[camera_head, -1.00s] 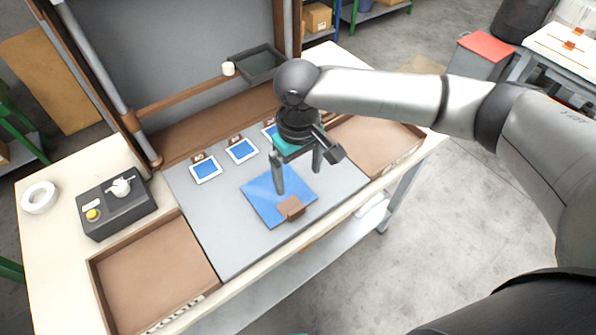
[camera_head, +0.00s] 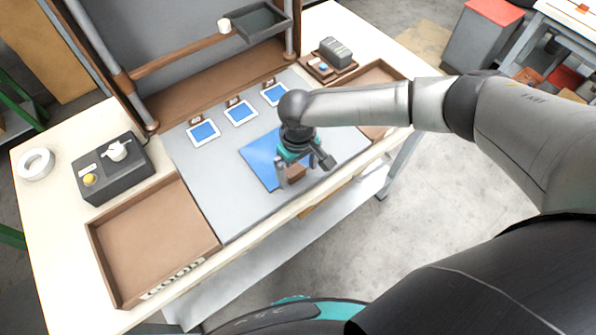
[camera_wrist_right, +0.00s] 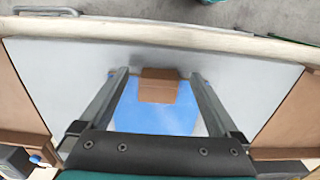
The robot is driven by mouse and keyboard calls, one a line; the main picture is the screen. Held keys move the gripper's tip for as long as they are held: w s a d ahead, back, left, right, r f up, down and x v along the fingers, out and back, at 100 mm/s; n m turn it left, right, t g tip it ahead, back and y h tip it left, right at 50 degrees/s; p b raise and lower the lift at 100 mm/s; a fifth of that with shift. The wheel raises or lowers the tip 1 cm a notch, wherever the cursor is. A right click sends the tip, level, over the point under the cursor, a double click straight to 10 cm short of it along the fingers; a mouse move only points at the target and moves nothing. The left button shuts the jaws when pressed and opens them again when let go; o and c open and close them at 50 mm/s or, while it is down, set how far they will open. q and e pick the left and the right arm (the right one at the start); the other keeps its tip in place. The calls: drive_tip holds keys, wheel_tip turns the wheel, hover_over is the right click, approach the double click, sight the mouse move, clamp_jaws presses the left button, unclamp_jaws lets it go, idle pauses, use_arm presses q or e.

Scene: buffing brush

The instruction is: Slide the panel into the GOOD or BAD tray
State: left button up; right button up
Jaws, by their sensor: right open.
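The panel is a flat blue square (camera_head: 258,157) lying on the grey work surface. A brown block (camera_head: 296,172) sits at its front edge. In the wrist view the panel (camera_wrist_right: 155,117) and the block (camera_wrist_right: 158,86) lie between my fingers. My right gripper (camera_head: 305,173) is open, pointing down over the block with one finger to each side; I cannot tell whether it touches. The tray marked GOOD (camera_head: 150,235) is at the front left, empty. A second brown tray (camera_head: 378,73) is at the right, partly hidden by my arm. My left gripper is out of view.
Several small blue sample cards (camera_head: 240,112) lie behind the panel. A dark box with a yellow button (camera_head: 112,168) and a white tape roll (camera_head: 36,164) stand at left. A grey brush-like block (camera_head: 336,51) is at back right. The surface between panel and GOOD tray is clear.

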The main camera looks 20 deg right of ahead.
drive_tip(key=shift+f, duration=0.4)
drive_tip(key=c, duration=1.5)
